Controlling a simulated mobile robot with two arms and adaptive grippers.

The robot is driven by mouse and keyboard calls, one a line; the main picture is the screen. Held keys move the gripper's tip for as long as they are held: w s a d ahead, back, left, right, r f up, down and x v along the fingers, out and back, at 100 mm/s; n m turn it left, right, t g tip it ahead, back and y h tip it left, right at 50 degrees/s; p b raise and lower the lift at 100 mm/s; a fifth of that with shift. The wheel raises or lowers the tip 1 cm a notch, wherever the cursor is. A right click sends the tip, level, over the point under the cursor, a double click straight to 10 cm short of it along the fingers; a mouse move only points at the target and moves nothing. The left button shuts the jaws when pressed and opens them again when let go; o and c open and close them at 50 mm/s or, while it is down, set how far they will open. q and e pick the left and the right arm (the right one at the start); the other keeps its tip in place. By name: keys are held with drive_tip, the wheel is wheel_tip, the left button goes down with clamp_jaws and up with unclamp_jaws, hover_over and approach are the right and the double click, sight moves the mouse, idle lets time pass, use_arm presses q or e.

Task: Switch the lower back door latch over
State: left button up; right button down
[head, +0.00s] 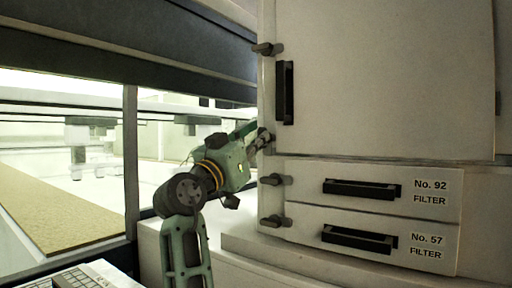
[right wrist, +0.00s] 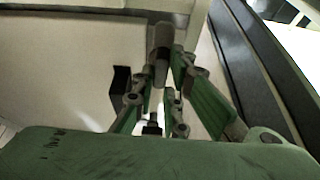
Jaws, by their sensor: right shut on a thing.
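The tall door (head: 385,80) of a pale cabinet is closed, with a dark upright handle (head: 285,92) and an upper latch (head: 268,48) at its left edge. The lower door latch (head: 267,137) is at the same edge, mostly hidden by my right gripper (head: 258,143). In the right wrist view this latch shows as a grey and dark knob (right wrist: 161,50) between the fingertips. My right gripper (right wrist: 160,82) is shut on it. The exact turn of the latch is hard to tell. My left gripper is not in view.
Below the door are two closed drawers, No. 92 (head: 310,187) and No. 57 (head: 300,232), each with a latch (head: 272,180) (head: 275,221) at its left edge. A dark-framed opening on the left shows a tan belt (head: 60,215). A keyboard (head: 75,279) lies at the lower left.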

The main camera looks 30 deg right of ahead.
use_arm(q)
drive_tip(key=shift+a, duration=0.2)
use_arm(e)
drive_tip(key=shift+f, duration=0.1)
drive_tip(key=c, duration=1.8)
unclamp_jaws()
drive_tip(key=shift+w+d, duration=0.1)
drive_tip(key=shift+d, duration=0.1)
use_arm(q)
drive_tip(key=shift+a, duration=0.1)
use_arm(e)
drive_tip(key=shift+o, duration=0.2)
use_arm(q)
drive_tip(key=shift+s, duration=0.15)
use_arm(e)
drive_tip(key=shift+a, duration=0.1)
drive_tip(key=v, duration=0.7)
drive_tip(key=shift+a, duration=0.2)
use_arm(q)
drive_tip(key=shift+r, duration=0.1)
use_arm(e)
drive_tip(key=shift+f, duration=0.15)
